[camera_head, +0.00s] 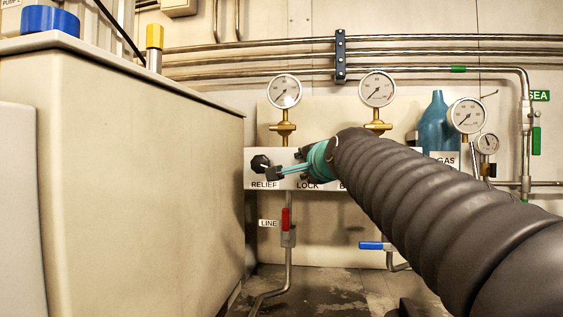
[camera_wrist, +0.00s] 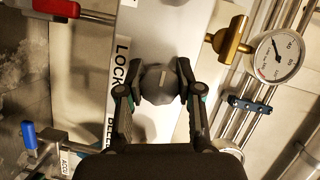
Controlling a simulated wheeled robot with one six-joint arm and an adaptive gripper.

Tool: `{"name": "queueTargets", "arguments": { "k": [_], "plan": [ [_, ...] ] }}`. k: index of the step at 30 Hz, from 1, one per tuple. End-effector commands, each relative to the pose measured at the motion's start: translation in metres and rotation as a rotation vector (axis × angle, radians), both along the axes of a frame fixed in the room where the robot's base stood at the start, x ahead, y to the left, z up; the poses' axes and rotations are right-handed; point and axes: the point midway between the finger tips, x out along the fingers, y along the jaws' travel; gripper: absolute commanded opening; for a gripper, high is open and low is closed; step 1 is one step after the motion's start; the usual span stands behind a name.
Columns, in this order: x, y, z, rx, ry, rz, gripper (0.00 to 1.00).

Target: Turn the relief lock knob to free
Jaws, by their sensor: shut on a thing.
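The dark knob (camera_wrist: 158,86) sits between the two fingertips of my gripper (camera_wrist: 157,90) in the wrist view, with a light mark on its face. My gripper is shut on it. A LOCK label (camera_wrist: 120,63) lies just left of it there. In the head view my gripper (camera_head: 290,170) is at the white panel (camera_head: 252,180), reaching in from the right. A black knob (camera_head: 260,163) shows above the RELIEF label, at the fingers' left. My gripper hides part of the panel above LOCK. I cannot tell from the head view whether this is the knob held.
Gauges (camera_head: 284,91) on brass fittings stand above the panel. A red valve handle (camera_head: 286,219) and a blue one (camera_head: 371,245) are below it. A large beige tank (camera_head: 130,160) stands close on the left. A blue-green bottle (camera_head: 436,125) is behind my arm.

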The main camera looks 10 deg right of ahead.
Motion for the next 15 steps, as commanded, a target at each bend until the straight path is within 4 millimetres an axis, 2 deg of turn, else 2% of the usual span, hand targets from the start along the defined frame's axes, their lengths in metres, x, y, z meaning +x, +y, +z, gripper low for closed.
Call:
{"name": "queueTargets", "arguments": {
  "k": [12, 13, 15],
  "plan": [
    [0.0, -0.0001, 0.0001, -0.009, 0.001, -0.001, 0.0],
    [0.0, -0.0001, 0.0001, -0.009, 0.001, 0.0, 0.4],
    [0.0, -0.0001, 0.0001, -0.008, 0.001, 0.0, 0.58]
  ]
}}
